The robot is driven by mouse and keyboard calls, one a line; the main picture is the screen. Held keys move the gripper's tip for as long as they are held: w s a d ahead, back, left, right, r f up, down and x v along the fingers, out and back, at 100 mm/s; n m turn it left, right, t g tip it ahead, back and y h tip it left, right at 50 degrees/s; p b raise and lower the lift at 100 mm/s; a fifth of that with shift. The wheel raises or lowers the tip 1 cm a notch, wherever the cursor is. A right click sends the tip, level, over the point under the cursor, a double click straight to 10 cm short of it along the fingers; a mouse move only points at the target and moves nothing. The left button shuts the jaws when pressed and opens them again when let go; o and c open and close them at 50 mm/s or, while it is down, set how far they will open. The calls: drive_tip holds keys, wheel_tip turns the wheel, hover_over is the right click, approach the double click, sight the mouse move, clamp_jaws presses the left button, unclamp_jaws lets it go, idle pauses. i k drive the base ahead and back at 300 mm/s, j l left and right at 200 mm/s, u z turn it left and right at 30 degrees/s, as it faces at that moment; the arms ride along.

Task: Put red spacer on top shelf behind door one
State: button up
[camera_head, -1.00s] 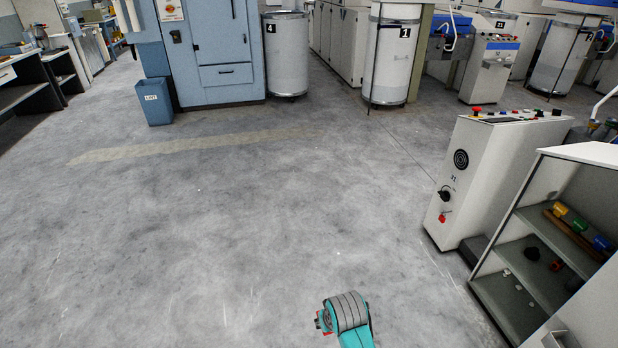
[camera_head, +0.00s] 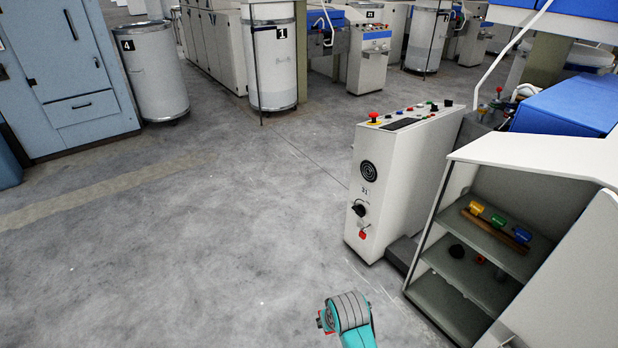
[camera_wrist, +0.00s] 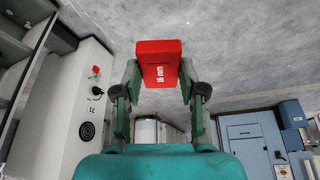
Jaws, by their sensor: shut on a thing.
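My gripper (camera_wrist: 160,82) is shut on a red block marked "16 mm", the red spacer (camera_wrist: 160,62), which sits between the fingertips in the wrist view. In the head view my teal arm end is at bottom centre, and only slivers of red show beside it. An open white cabinet (camera_head: 545,152) stands at the right, and its open door (camera_head: 575,285) shows at the right edge. Its top shelf (camera_head: 475,225) carries a wooden rack with yellow (camera_head: 476,208), green (camera_head: 498,220) and blue (camera_head: 522,235) pieces. No door number is readable.
A dark round piece (camera_head: 456,251) and a small orange-red piece (camera_head: 479,259) lie inside the cabinet. A white control box (camera_head: 395,190) marked 31 stands left of the cabinet. White cans marked 1 (camera_head: 274,65) and 4 (camera_head: 155,75) stand farther back. The floor at centre-left is clear.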

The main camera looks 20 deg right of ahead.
sight(484, 239)
drive_tip(key=i+j+z, duration=0.1)
drive_tip(key=i+z, duration=0.2)
drive_tip(key=z, duration=0.2)
drive_tip(key=i+j+z, duration=0.2)
drive_tip(key=z, duration=0.3)
drive_tip(key=i+j+z, duration=0.3)
drive_tip(key=z, duration=0.2)
drive_tip(key=i+j+z, duration=0.15)
drive_tip(key=i, duration=0.25)
drive_tip(key=i+j+z, duration=0.15)
drive_tip(key=i+j, duration=0.25)
